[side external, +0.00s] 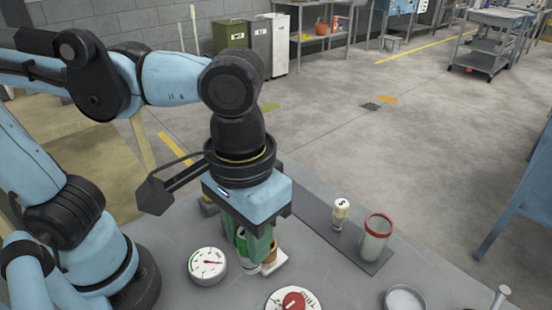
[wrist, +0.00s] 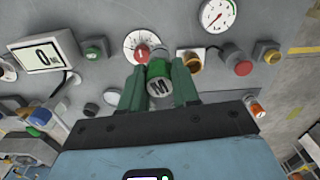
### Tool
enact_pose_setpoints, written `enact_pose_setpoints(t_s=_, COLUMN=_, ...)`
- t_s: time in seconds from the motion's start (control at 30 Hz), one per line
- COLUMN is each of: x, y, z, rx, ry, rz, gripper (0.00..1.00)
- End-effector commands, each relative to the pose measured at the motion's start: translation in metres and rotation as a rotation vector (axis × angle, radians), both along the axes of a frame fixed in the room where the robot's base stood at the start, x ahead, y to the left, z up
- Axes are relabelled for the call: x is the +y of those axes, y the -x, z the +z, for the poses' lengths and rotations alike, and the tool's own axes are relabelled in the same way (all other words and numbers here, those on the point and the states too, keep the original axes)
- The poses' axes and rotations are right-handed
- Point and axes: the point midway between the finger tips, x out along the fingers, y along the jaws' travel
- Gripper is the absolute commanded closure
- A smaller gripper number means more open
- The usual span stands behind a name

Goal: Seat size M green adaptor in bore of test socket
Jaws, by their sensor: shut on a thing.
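My gripper (wrist: 158,88) has green fingers, shut on a green cylindrical adaptor (wrist: 159,87) whose grey end face is marked M. In the side external view my gripper (side external: 250,245) points down over the bench, and its fingers largely hide the adaptor. A brass-coloured round fitting (wrist: 189,63) on a pale base lies just right of the fingers in the wrist view. It also shows partly behind the fingers in the side external view (side external: 269,264). I cannot tell whether this is the test socket. Whether the adaptor's lower end touches anything is hidden.
A white gauge (side external: 207,264) and a dial with a red knob (side external: 293,300) are close by. A piece marked S (side external: 340,212) and a red-rimmed cup (side external: 376,242) stand on a dark strip (side external: 318,228).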

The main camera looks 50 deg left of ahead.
Motion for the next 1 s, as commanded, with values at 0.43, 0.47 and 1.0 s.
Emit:
enact_pose_setpoints(t_s=0.43, x=0.025, y=-0.016, z=-0.025, rx=0.0, ry=0.0, rz=0.058, gripper=1.0)
enact_pose_setpoints(t_s=0.47, x=0.028, y=-0.021, z=-0.029, rx=0.0, ry=0.0, rz=0.058, gripper=1.0)
enact_pose_setpoints(t_s=1.0, x=0.069, y=-0.08, z=-0.073, rx=0.0, ry=0.0, rz=0.047, gripper=1.0)
